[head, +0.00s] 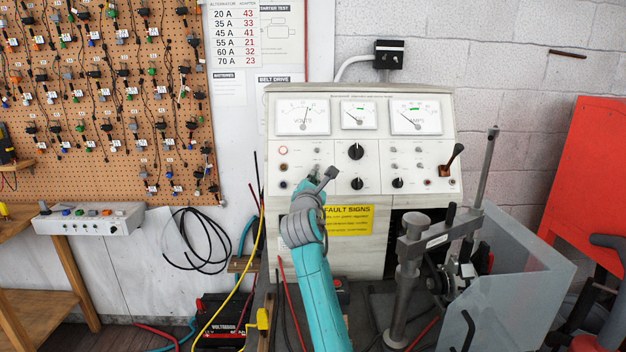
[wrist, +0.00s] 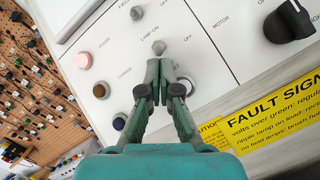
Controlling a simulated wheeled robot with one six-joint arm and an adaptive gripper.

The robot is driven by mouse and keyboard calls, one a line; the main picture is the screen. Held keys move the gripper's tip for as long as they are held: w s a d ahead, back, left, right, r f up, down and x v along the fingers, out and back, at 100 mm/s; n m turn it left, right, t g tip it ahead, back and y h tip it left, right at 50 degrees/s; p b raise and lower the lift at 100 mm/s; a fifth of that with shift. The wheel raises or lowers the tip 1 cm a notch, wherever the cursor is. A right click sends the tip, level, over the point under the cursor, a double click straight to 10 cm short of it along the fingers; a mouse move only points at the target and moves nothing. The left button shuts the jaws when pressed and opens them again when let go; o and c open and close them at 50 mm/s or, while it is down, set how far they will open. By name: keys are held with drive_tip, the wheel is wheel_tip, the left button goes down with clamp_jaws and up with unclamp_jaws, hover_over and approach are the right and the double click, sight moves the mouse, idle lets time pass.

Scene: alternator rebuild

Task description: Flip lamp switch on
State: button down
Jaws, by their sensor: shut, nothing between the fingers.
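The lamp switch (wrist: 158,47) is a small metal toggle on the white test panel (wrist: 200,30), with "LAMP ON" printed on its left and "OFF" on its right in the wrist view. My gripper (wrist: 162,68) is shut and empty, its fingertips right at the toggle; I cannot tell whether they touch it. Which way the lever leans is not clear. In the head view my gripper (head: 314,174) is at the panel's lower left and largely hides the switch area.
Another toggle (wrist: 136,12), a pink lamp (wrist: 83,60) and a dark knob (wrist: 290,22) are nearby on the panel. A yellow fault sign (head: 347,220) is below. A metal clamp stand (head: 408,255) and a clear guard (head: 510,280) stand to the right.

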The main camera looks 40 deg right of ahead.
drive_tip(key=shift+s+a+r+g+y, duration=0.1)
drive_tip(key=shift+r+g+y, duration=0.45)
drive_tip(key=shift+g+y, duration=0.3)
drive_tip(key=g+y, duration=0.1)
drive_tip(key=r+g+y, duration=0.1)
drive_tip(key=shift+r+n+g, duration=0.25)
drive_tip(key=shift+n+g, duration=0.1)
drive_tip(key=shift+n, duration=0.05)
drive_tip(key=shift+r, duration=0.15)
idle(0.5)
drive_tip(key=shift+r, duration=0.65)
